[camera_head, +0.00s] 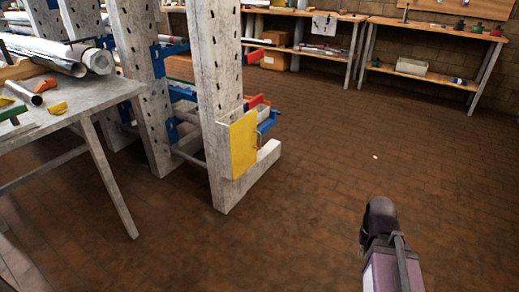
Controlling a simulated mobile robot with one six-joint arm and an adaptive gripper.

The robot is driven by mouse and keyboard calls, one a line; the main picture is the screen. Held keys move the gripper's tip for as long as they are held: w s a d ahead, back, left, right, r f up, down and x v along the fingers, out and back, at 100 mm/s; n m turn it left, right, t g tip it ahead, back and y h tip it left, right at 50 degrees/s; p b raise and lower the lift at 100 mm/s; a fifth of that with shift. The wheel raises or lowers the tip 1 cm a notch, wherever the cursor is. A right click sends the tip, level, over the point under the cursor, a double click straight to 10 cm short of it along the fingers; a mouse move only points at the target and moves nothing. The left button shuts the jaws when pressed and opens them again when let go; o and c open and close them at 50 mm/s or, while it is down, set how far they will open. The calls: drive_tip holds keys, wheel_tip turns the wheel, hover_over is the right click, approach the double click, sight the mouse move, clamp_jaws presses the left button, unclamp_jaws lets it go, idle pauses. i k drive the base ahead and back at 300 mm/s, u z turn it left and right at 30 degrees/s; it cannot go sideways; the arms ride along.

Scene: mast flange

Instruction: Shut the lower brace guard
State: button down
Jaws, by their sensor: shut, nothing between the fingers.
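A yellow panel (243,144), likely the lower brace guard, stands upright low on the nearest pale upright post (218,80). A thin handle-like part shows at its right edge. A blue bracket (267,124) and a red arm (256,102) stick out just behind and right of it. I cannot tell its hinge side or how far open it is. Part of my arm (382,245) rises at the lower right, well apart from the panel, with bare floor between. My gripper's fingers do not show.
The post's pale foot (262,158) juts right along the floor. A grey table (70,108) with pipes and tools stands at left, its leg slanting toward the posts. Workbenches (430,80) line the back wall.

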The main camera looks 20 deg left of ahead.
sight(242, 133)
drive_tip(key=k, duration=0.95)
drive_tip(key=u, duration=0.6)
drive_tip(key=i, duration=2.15)
drive_tip(key=z, duration=0.5)
